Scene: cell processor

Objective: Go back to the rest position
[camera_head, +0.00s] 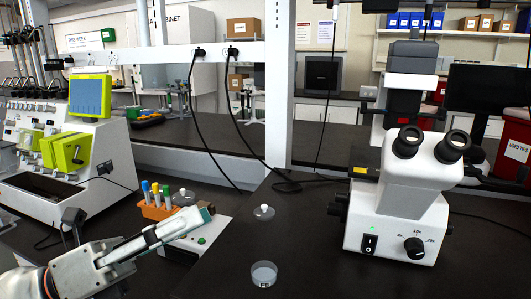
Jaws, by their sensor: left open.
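My left gripper (140,216) is at the lower left, with its arm coming in from the bottom left corner. Its fingers are spread wide apart, one dark and one pale with a teal tip. I see nothing held between them. The pale finger passes in front of a small white device (212,232) on the dark bench. My right gripper is not in view.
A white cell processor (105,160) with a green-framed screen stands at the left. An orange tube rack (157,210) is behind my gripper. A clear dish (264,275) and a knobbed lid (264,212) lie on the bench. A microscope (405,205) stands right.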

